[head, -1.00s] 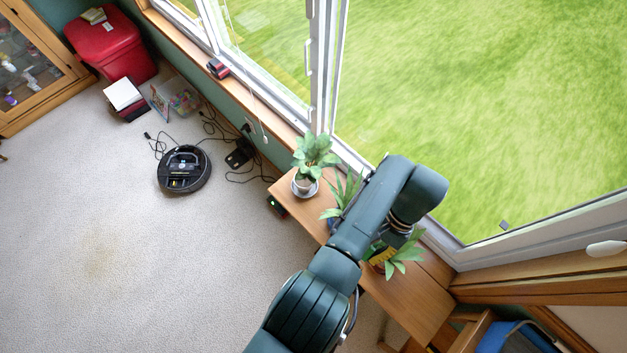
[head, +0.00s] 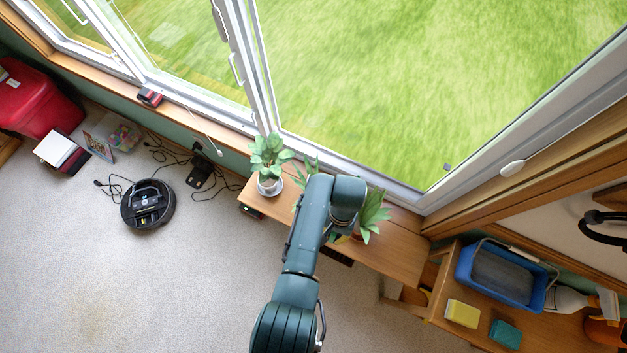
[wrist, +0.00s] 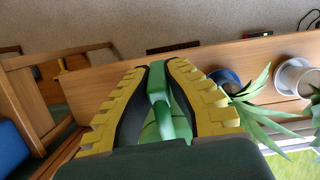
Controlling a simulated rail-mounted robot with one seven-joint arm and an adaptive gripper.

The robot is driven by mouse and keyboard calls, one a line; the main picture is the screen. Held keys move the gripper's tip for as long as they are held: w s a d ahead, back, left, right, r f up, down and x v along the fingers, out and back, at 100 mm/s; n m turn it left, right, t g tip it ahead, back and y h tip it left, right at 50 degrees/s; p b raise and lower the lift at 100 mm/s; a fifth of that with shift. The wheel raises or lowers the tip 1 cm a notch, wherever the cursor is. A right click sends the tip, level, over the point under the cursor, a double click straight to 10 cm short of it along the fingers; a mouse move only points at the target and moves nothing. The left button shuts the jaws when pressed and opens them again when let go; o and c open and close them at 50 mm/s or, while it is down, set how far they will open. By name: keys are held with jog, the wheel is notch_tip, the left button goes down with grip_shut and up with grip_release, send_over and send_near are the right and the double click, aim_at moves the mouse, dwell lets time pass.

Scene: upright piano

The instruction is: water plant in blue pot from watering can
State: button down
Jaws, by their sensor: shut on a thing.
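My gripper (wrist: 157,66) shows in the wrist view with its yellow, ridged fingers closed on a green part that looks like the watering can's handle (wrist: 172,112). The rest of the can is hidden behind the fingers and the wrist. The blue pot (wrist: 226,78) stands on the wooden bench, just right of the fingers in the wrist view and apart from them. Its long-leaved plant (wrist: 257,108) spreads beside the right finger. In the head view my arm covers the blue pot and most of the gripper; a few leaves of the middle plant (head: 306,170) show.
A leafy plant in a white pot (head: 268,182) stands at the bench's left end. Another plant (head: 372,214) shows right of my arm. The bench's right end (head: 400,255) is clear. A window is behind. A blue basin (head: 500,277) and sponges (head: 462,313) sit on a right-hand shelf.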

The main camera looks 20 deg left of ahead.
jog(key=f+t, duration=0.1)
jog(key=f, duration=0.1)
jog(key=a+f+t, duration=0.1)
jog(key=f+t+p, duration=0.1)
jog(key=f, duration=0.1)
jog(key=shift+s+a+f, duration=0.25)
jog(key=shift+a+f, duration=0.05)
jog(key=shift+s, duration=0.1)
jog(key=s+r+p, duration=0.5)
jog(key=p, duration=0.4)
jog(key=shift+a, duration=0.1)
dwell(0.6)
